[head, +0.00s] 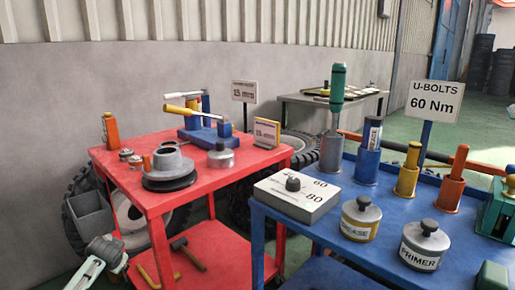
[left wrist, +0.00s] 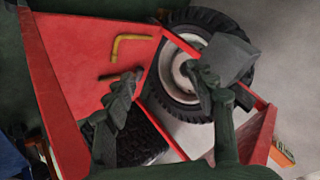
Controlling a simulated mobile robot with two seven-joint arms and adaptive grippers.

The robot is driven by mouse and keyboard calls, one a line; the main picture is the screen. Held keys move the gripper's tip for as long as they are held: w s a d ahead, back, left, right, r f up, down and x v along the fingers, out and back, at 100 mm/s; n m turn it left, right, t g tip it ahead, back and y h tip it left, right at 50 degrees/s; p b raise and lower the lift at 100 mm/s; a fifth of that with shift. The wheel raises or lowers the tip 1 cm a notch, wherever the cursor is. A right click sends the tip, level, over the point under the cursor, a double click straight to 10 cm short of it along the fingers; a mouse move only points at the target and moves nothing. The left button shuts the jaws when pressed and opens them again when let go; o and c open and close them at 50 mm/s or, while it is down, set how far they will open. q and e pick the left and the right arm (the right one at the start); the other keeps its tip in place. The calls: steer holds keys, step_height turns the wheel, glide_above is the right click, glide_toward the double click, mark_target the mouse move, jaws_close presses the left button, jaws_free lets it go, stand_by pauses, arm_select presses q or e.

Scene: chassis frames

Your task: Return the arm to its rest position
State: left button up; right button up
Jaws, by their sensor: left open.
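My left arm's grey and pale green end (head: 100,258) shows at the lower left of the head view, beside the front left corner of the red cart (head: 150,198). In the left wrist view my left gripper (left wrist: 165,78) has its two dark green fingers spread wide apart. Nothing is held between them. Behind the fingers are the red cart's lower shelf (left wrist: 75,45) and a tyre (left wrist: 172,108). My right gripper is in neither view.
The red cart carries a grey hub part (head: 172,160) and a blue vise-like tool (head: 208,133). A hammer (head: 187,253) lies on its lower shelf. A grey bin (head: 90,214) hangs at its left side. A blue table (head: 340,215) with tools and tins stands at right.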

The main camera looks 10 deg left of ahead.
arm_select(q)
steer(key=s+d+f+g+h, duration=0.1)
steer(key=s+d+f+h, duration=0.1)
steer(key=s+d+f, duration=1.05)
steer(key=s+d+f+g+h, duration=0.1)
steer(key=s+d+f, duration=0.2)
steer(key=s, duration=0.6)
steer(key=s+d+f+g+h, duration=0.1)
steer(key=s+d+f, duration=0.3)
steer(key=s+d, duration=0.4)
steer(key=shift+s+h, duration=0.4)
steer(key=shift+s, duration=0.15)
